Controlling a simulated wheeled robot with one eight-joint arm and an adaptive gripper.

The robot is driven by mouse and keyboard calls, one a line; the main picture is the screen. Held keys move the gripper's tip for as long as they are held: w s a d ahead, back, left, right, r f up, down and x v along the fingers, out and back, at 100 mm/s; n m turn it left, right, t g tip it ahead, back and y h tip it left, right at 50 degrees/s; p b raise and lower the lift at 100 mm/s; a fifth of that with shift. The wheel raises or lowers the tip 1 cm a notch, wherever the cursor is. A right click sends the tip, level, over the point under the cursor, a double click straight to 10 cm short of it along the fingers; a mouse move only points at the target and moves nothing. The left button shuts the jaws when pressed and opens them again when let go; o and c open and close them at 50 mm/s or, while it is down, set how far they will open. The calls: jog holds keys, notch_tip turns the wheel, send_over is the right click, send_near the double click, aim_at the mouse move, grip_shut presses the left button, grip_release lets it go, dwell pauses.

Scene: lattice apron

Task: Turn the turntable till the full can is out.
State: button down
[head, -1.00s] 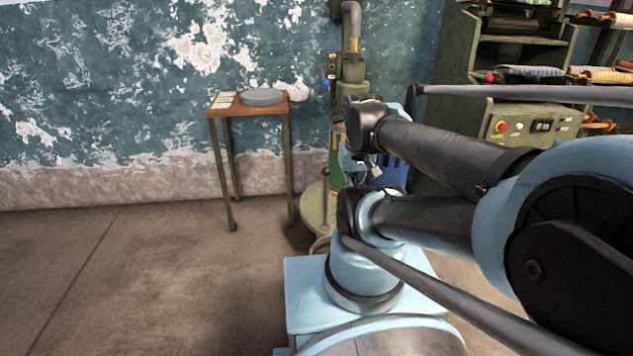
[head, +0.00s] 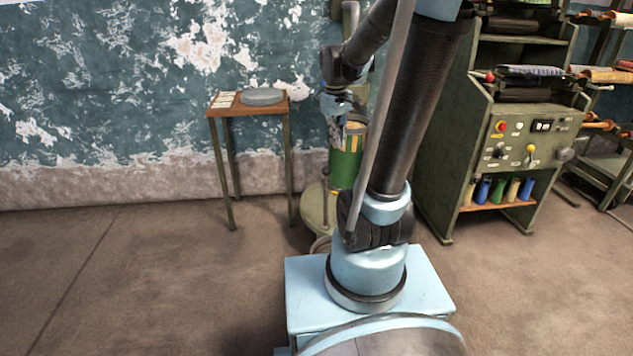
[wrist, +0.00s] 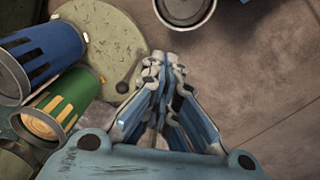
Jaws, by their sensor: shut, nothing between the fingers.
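The turntable (head: 315,208) is a round, pale green plate low on the floor, partly hidden by my arm; it also shows in the wrist view (wrist: 118,50). A green can (head: 345,168) stands on it, with tan material at its top. In the wrist view the green can (wrist: 75,96) has yellowish slots, and a blue can (wrist: 52,45) beside it has dark slots. My gripper (head: 340,147) is in front of the green can in the head view. In the wrist view my gripper (wrist: 165,62) is shut and empty, right of both cans, over the plate's edge.
A small table (head: 250,110) with a grey disc stands left against the wall. A green machine (head: 500,160) with knobs and spools stands right. A round container (wrist: 185,8) is on the floor near the plate. The floor at left is clear.

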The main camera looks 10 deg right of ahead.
jog(key=w+a+f+n+g, duration=0.15)
jog(key=w+f, duration=0.25)
jog(key=w, duration=0.4)
jog(key=w+a+f+n+h, duration=0.15)
jog(key=w+f, duration=0.25)
jog(key=w, duration=0.4)
jog(key=w+a+f+n, duration=0.2)
jog(key=w+a+f, duration=0.15)
jog(key=w, duration=0.45)
jog(key=w+a+f+n, duration=0.1)
jog(key=w+a+f, duration=0.1)
jog(key=w+f, duration=0.5)
jog(key=s+d+f, duration=0.2)
jog(key=f, duration=0.4)
jog(key=s+d+f, duration=0.3)
jog(key=f, duration=0.3)
jog(key=shift+s+d+f+g, duration=0.2)
jog(key=shift+d+f+g, duration=0.05)
jog(key=shift+f+g, duration=0.1)
